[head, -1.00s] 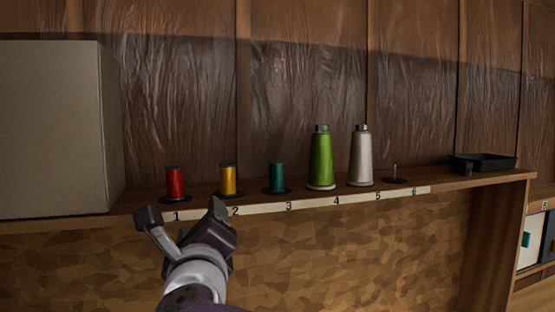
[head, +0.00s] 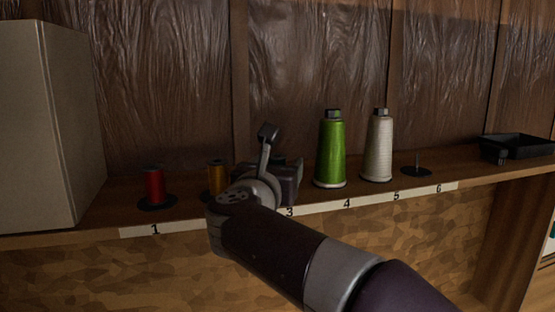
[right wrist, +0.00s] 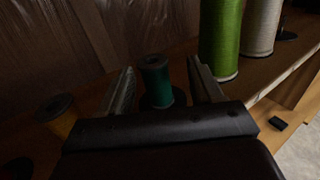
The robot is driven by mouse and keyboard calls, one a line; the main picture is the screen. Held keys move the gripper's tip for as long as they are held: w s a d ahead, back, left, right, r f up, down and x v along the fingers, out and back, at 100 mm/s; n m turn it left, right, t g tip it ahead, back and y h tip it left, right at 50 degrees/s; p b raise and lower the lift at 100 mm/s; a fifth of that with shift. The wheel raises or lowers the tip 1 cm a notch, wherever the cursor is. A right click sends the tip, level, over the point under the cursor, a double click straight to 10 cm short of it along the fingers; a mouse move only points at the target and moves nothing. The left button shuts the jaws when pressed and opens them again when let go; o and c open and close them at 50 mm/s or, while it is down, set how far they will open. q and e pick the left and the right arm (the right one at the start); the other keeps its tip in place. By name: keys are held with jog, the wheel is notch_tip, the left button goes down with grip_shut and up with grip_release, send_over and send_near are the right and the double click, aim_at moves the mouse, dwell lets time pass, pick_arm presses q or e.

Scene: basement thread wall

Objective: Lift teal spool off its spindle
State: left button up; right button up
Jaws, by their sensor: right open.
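The teal spool (right wrist: 156,82) stands upright on a dark round base in the right wrist view. In the head view it is hidden behind my right gripper (head: 282,150), which is at the shelf near label 3. In the right wrist view my right gripper (right wrist: 163,85) is open, with one finger on each side of the teal spool. I see a gap beside the spool and cannot tell whether either finger touches it. The spindle inside the spool is hidden. My left gripper is not in view.
On the shelf (head: 470,172), a yellow spool (head: 216,176) and red spool (head: 153,186) stand left, a green cone (head: 331,152) close right, then a white cone (head: 378,148). An empty spindle (head: 417,166) and black tray (head: 515,148) are farther right. A pale box (head: 40,130) stands far left.

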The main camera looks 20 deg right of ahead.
aim_at(279, 159)
jog(key=p+x, duration=0.1)
jog(key=x, duration=0.1)
jog(key=p+x, duration=0.1)
jog(key=x, duration=0.1)
jog(key=p+x, duration=0.1)
jog(key=x, duration=0.1)
jog(key=shift+w+a+f, duration=0.1)
jog(key=shift+w+a, duration=0.1)
jog(key=shift+a, duration=0.1)
jog(key=shift+s+a, duration=0.1)
jog(key=shift+a, duration=0.05)
jog(key=shift+s+a, duration=0.2)
jog(key=shift+s, duration=0.2)
jog(key=shift+c, duration=0.3)
jog(key=shift+d, duration=0.1)
jog(key=c, duration=0.5)
jog(key=shift+w+d, duration=0.1)
jog(key=shift+w, duration=0.05)
jog(key=c, duration=0.5)
jog(key=shift+w, duration=0.1)
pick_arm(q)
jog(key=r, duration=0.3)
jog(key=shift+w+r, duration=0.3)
